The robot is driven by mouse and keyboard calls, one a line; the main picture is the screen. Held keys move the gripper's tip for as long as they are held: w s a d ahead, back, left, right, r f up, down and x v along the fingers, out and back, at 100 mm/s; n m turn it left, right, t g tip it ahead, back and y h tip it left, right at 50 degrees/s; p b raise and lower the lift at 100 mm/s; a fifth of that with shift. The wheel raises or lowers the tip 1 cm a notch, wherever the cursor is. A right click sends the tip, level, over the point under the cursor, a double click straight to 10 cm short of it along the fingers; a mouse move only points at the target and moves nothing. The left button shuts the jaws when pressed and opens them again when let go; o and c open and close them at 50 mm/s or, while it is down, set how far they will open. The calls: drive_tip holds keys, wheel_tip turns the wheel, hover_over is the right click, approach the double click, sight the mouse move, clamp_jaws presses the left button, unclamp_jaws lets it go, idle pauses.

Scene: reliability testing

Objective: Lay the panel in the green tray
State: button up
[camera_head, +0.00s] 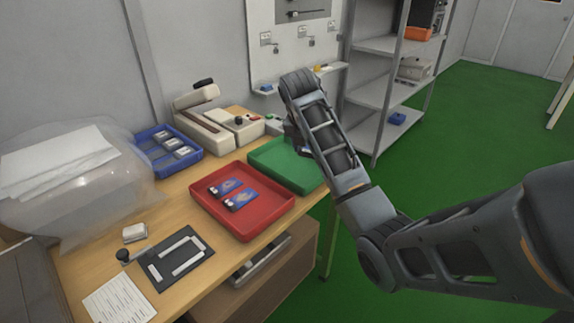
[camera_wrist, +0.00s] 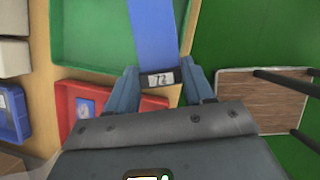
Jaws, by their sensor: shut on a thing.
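My gripper (camera_wrist: 160,84) is shut on a panel (camera_wrist: 155,30) in the wrist view. The panel shows as a long blue strip with a dark end marked with white figures between the fingers. It lies over the right part of the green tray (camera_wrist: 92,35); I cannot tell whether it touches the tray floor. In the head view the green tray (camera_head: 275,158) stands on the table behind the red tray, and my arm hides its right part, the panel and most of my gripper.
The red tray (camera_head: 243,222) holds two blue boards. A blue bin (camera_head: 150,137) with grey pieces, beige devices (camera_head: 232,123) and a dark fixture plate (camera_head: 172,258) stand on the table. A bagged bundle (camera_head: 65,185) is at left. Grey shelves (camera_head: 385,92) stand behind my arm.

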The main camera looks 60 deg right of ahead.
drive_tip(key=s+d, duration=0.2)
drive_tip(key=s, duration=0.1)
hover_over(290, 170)
drive_tip(key=a, duration=0.2)
drive_tip(key=shift+n, duration=0.3)
drive_tip(key=f, duration=0.7)
drive_tip(key=shift+s+d+f, duration=0.15)
drive_tip(key=shift+d+f, duration=0.05)
drive_tip(key=shift+f, duration=2.1)
drive_tip(key=o, duration=1)
